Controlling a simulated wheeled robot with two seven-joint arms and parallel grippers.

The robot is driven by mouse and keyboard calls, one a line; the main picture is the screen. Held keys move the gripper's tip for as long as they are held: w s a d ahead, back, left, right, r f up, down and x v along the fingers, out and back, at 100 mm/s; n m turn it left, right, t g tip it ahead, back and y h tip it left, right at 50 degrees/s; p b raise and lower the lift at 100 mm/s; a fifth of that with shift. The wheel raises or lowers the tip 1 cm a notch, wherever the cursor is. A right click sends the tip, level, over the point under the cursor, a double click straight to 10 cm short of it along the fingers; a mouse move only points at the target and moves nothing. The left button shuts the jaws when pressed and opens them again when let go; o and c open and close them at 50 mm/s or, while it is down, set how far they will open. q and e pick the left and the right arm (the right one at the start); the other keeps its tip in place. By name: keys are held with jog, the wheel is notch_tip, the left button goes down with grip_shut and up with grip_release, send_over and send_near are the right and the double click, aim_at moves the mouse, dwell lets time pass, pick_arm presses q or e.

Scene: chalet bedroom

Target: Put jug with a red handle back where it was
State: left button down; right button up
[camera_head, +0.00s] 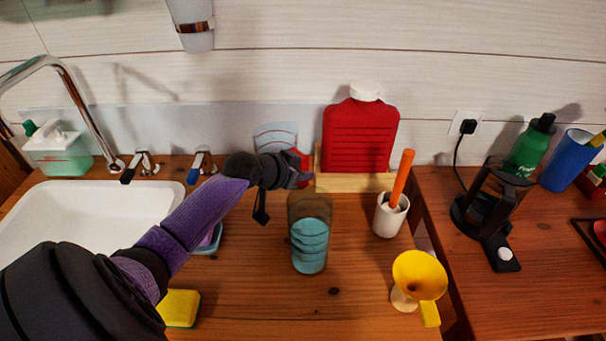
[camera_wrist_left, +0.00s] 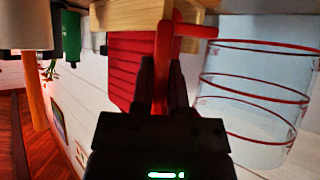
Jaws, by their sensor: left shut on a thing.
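The jug with a red handle (camera_head: 276,134) is clear with red bands. It is at the back of the wooden counter, in front of the wall and left of the red hot-water bottle. In the left wrist view the jug (camera_wrist_left: 255,92) fills the right side, with its red handle (camera_wrist_left: 164,62) between my fingers. My left gripper (camera_head: 290,170) is shut on the handle; it also shows in the left wrist view (camera_wrist_left: 163,85). The gripper hides the jug's lower part in the head view, so I cannot tell whether its base touches the counter. My right gripper is not in view.
A red hot-water bottle (camera_head: 361,136) stands in a wooden holder (camera_head: 352,183) right beside the jug. A teal ribbed glass (camera_head: 309,245), a white cup (camera_head: 389,219) and a yellow funnel (camera_head: 420,275) stand nearer. The sink (camera_head: 85,215) is at left.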

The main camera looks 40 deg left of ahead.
pick_arm(q)
jog(key=shift+f, duration=0.8)
jog(key=shift+r, duration=0.2)
jog(key=shift+f, duration=0.15)
jog(key=c, duration=0.6)
grip_release()
jog(key=shift+s+r+p, duration=0.25)
jog(key=shift+r+p, duration=0.05)
jog(key=shift+r, duration=0.1)
jog(key=p+v, duration=0.4)
jog(key=v, duration=0.7)
jog(key=shift+s, duration=0.15)
